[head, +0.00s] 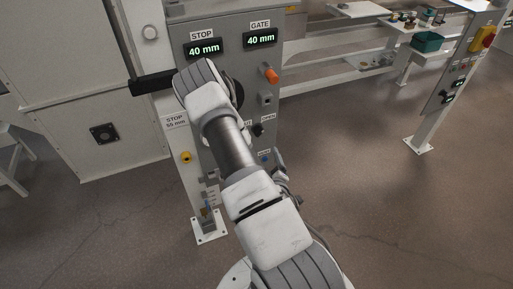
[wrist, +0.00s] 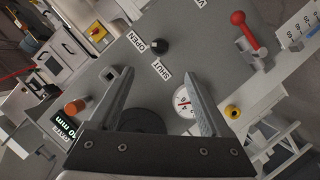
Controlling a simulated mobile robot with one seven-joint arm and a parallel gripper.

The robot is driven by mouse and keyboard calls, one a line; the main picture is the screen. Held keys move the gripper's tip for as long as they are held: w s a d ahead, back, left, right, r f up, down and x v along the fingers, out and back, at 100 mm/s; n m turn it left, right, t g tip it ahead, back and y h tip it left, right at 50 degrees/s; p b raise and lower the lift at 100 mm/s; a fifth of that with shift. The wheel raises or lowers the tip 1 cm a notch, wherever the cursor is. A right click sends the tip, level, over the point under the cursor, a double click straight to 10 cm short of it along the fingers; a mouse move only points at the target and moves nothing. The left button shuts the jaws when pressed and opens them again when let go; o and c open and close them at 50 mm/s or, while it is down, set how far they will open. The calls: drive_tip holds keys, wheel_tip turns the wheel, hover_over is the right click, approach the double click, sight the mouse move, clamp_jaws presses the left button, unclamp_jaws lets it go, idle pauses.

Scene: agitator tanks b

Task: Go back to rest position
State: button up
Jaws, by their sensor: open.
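My gripper (wrist: 160,73) is open in the wrist view, its two grey fingers apart with nothing held between them. It faces the grey control panel (wrist: 195,50). Between and beyond the fingertips are the SHUT label (wrist: 161,70) and a black knob (wrist: 160,46). A dark round disc (wrist: 142,120) and a white dial gauge (wrist: 183,100) lie partly behind the fingers. In the head view my arm reaches up across the panel (head: 228,75) and hides much of it.
The panel carries STOP (head: 204,49) and GATE (head: 260,38) displays, both reading 40 mm, and an orange knob (head: 271,75). A red-handled lever (wrist: 245,30) and yellow knob (wrist: 232,112) show in the wrist view. A second control post (head: 445,95) stands right. Floor (head: 350,160) between is clear.

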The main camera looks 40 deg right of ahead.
drive_tip(key=shift+w, duration=0.1)
drive_tip(key=w+a+r+m+g+y+p, duration=0.1)
drive_tip(key=w+a+r+m+g+p, duration=0.2)
drive_tip(key=w+r, duration=0.45)
drive_tip(key=a+r+m+y+p, duration=0.15)
drive_tip(key=a+r+y, duration=0.25)
drive_tip(key=a+r, duration=0.7)
drive_tip(key=s+a+r+g+p, duration=0.1)
drive_tip(key=s+a+r, duration=0.2)
drive_tip(key=s+r, duration=0.3)
drive_tip(key=s+a+r+g+y, duration=0.1)
drive_tip(key=s+a+r, duration=0.2)
drive_tip(key=s+r, duration=0.4)
drive_tip(key=s+a+r+n+g+y+p, duration=0.1)
drive_tip(key=s+a+r+g, duration=0.1)
drive_tip(key=s+r, duration=0.4)
drive_tip(key=shift+s+a+r+p, duration=0.2)
drive_tip(key=shift+a+r+p, duration=0.15)
drive_tip(key=shift+a, duration=0.1)
drive_tip(key=shift+f, duration=0.1)
